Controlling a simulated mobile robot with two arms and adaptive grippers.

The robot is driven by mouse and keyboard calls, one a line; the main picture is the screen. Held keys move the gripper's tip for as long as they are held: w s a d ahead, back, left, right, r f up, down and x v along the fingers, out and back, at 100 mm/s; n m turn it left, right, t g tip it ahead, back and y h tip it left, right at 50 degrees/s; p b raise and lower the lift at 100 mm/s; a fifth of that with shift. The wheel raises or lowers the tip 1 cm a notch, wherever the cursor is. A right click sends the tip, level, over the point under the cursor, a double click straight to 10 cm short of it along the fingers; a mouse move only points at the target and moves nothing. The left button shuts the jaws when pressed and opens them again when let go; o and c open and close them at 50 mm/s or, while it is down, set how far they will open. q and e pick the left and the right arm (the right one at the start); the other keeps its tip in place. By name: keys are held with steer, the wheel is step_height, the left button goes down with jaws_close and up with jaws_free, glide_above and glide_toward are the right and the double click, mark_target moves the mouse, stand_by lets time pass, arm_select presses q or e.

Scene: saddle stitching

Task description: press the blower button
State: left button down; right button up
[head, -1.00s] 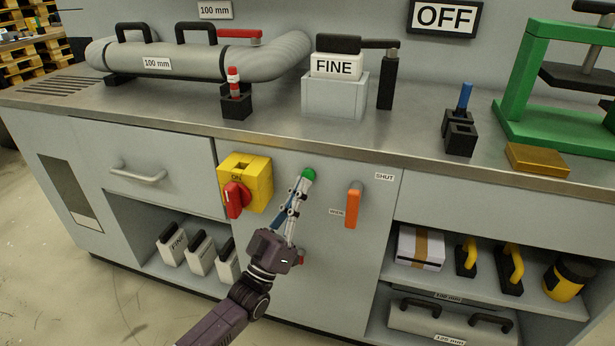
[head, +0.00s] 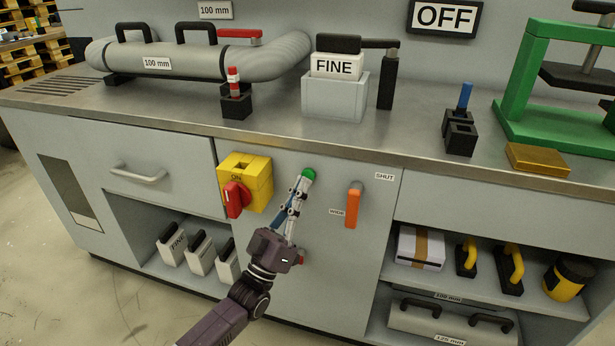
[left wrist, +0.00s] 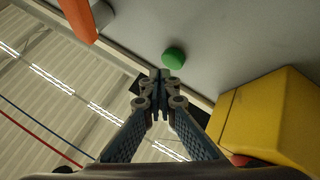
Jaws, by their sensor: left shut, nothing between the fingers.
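A green round button (head: 309,174) sits on the grey front panel of the bench, between the yellow switch box and the orange lever. My left gripper (head: 303,185) is shut and empty, its fingertips just below the button in the head view. In the left wrist view the green button (left wrist: 173,58) shows beyond the fingertips (left wrist: 157,80) and a little to their right. I cannot tell for sure whether they touch. A red button (head: 301,258) is partly hidden behind my left gripper. A wall sign (head: 443,16) reads OFF. My right gripper is not in view.
The yellow box (head: 259,180) with a red knob (head: 236,199) stands out from the panel left of my gripper. An orange lever (head: 353,209) hangs to the right, near labels WIDE and SHUT. The benchtop edge (head: 330,149) runs above the button.

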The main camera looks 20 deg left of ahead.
arm_select(q)
steer(key=shift+w, duration=0.35)
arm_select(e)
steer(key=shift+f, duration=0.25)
arm_select(q)
steer(key=shift+w+b, duration=0.5)
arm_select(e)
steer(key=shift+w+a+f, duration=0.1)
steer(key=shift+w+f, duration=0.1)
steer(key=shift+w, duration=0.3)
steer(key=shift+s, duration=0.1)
arm_select(q)
steer(key=shift+s+r, duration=0.1)
steer(key=shift+s, duration=0.1)
steer(key=shift+s+p, duration=0.6)
steer(key=shift+s, duration=0.1)
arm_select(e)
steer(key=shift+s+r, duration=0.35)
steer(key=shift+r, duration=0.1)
